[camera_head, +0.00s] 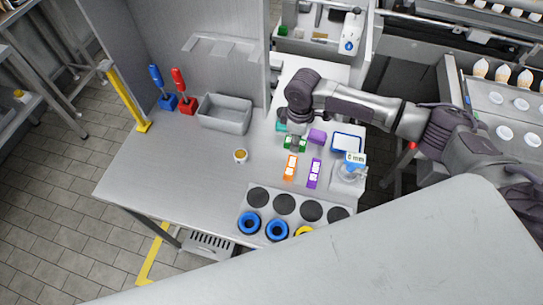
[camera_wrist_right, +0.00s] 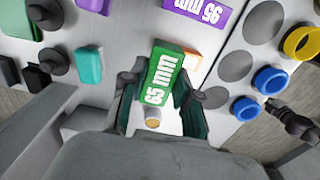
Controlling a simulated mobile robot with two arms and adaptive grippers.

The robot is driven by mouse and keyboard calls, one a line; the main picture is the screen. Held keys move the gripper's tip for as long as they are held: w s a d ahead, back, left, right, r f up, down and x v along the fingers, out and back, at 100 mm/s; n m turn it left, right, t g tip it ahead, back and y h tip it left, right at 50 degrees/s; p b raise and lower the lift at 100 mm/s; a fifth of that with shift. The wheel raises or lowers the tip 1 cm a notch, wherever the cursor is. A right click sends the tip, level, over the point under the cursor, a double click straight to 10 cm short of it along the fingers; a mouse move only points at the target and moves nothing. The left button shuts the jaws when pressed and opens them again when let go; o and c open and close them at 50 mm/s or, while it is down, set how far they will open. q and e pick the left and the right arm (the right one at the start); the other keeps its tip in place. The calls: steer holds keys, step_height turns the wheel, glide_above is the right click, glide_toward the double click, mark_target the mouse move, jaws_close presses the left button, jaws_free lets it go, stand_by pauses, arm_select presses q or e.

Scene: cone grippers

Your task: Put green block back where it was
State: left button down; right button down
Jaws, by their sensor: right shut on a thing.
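The green block (camera_wrist_right: 158,78) carries a white "65 mm" label and sits between the two fingers of my right gripper (camera_wrist_right: 160,98) in the wrist view. The fingers are shut on it. In the head view the green block (camera_head: 300,146) shows below my right wrist, partly covered by the gripper, over the steel table between the orange block (camera_head: 290,167) and the purple block (camera_head: 317,136). I cannot tell whether it touches the table. My left gripper is in neither view.
A long purple block (camera_head: 314,173) and a scale (camera_head: 349,170) stand to the right. A tray with round dark wells and blue rings (camera_head: 249,223) lies in front. A small cup (camera_head: 240,156), a grey bin (camera_head: 224,114) and red and blue tools stand left.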

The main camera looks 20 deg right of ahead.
steer(key=b, duration=0.6)
glide_above(268, 165)
steer(key=f, duration=0.2)
steer(key=d+f, duration=0.1)
steer(key=f, duration=0.1)
steer(key=shift+f, duration=0.35)
steer(key=shift+w+a+f, duration=0.1)
steer(key=shift+a+f, duration=0.05)
steer(key=shift+a, duration=0.15)
steer(key=shift+a+f+b, duration=0.15)
steer(key=shift+a+b, duration=0.05)
steer(key=shift+b, duration=0.15)
step_height(268, 165, down, 4)
steer(key=b, duration=0.4)
steer(key=shift+r, duration=0.25)
steer(key=c, duration=0.8)
jaws_free()
steer(key=shift+f, duration=0.1)
steer(key=shift+c, duration=0.2)
step_height(268, 165, up, 12)
steer(key=b, duration=0.2)
steer(key=shift+r+b, duration=0.2)
steer(key=shift+b, duration=0.15)
